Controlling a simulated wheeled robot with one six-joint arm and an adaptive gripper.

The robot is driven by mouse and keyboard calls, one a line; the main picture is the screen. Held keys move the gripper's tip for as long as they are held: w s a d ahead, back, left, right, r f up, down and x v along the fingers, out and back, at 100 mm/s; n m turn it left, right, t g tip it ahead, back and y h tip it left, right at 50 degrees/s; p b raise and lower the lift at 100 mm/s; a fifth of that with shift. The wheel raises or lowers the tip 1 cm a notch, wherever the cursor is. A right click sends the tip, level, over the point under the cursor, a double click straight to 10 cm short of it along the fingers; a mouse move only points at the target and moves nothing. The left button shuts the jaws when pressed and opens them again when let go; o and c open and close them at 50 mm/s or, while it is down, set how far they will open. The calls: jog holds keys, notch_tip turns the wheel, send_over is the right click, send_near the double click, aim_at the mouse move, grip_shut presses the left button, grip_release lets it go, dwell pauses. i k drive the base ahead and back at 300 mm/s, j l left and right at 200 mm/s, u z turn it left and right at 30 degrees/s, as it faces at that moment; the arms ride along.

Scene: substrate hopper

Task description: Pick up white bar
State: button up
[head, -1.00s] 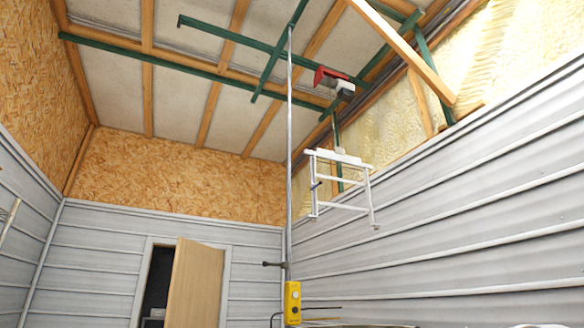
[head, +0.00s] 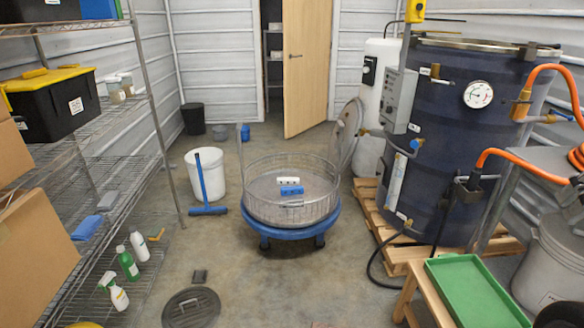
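A small white bar-like piece with dark spots (head: 289,180) lies inside the round wire basket (head: 262,214). It is right behind a blue block (head: 291,192); I cannot tell whether they touch. The basket sits on a blue wheeled base (head: 265,232) on the floor, in the middle of the head view. My gripper is not in view.
A wire shelf (head: 97,176) with boxes and bottles runs along the left. A white bucket (head: 212,181) and blue squeegee (head: 202,180) stand left of the basket. A dark tank (head: 450,150) on a wooden pallet (head: 408,236) stands right. A floor drain (head: 191,308) lies in front.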

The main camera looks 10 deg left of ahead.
aim_at(290, 181)
jog(key=i+j+u, duration=0.1)
jog(key=i+j, duration=0.2)
jog(key=i, duration=0.2)
jog(key=i+j+u, duration=0.1)
jog(key=i+j, duration=0.15)
jog(key=i, duration=0.3)
jog(key=i+j+u, duration=0.1)
jog(key=i+j, duration=0.15)
jog(key=i, duration=0.3)
jog(key=i+j+u, duration=0.1)
jog(key=i, duration=0.4)
jog(key=i+j+u, duration=0.1)
jog(key=i, duration=0.45)
jog(key=j, duration=0.1)
